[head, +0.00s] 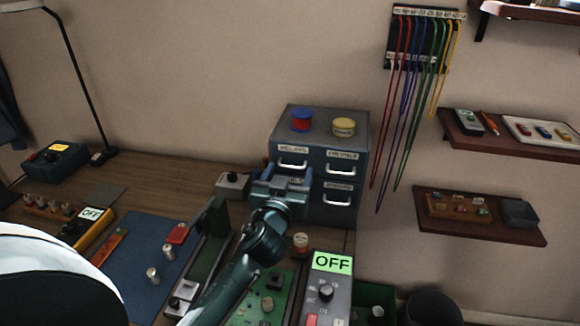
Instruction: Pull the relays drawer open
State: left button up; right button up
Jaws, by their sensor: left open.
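A small dark blue-grey drawer cabinet (328,121) stands on the bench against the wall, with its drawers in two columns. The upper left drawer (279,155) and upper right drawer (356,169) look shut, with pale handles and white labels. The lower right drawer (348,212) also looks shut. The labels are too blurred to read surely, so I cannot tell which is the relays drawer. My left gripper (288,178) is open in front of the left column, just below the upper left handle, hiding most of the lower left drawer. I cannot tell whether it touches. My right gripper is out of view.
A red-blue spool (302,120) and a yellow tin (344,127) stand on the cabinet. A small grey box (233,185) is left of my gripper. A meter reading OFF (332,285) and a green board (262,303) lie near my arm. Shelves hang at right.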

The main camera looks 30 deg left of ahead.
pick_arm(q)
jog(key=shift+x, duration=0.85)
jog(key=shift+c, duration=0.2)
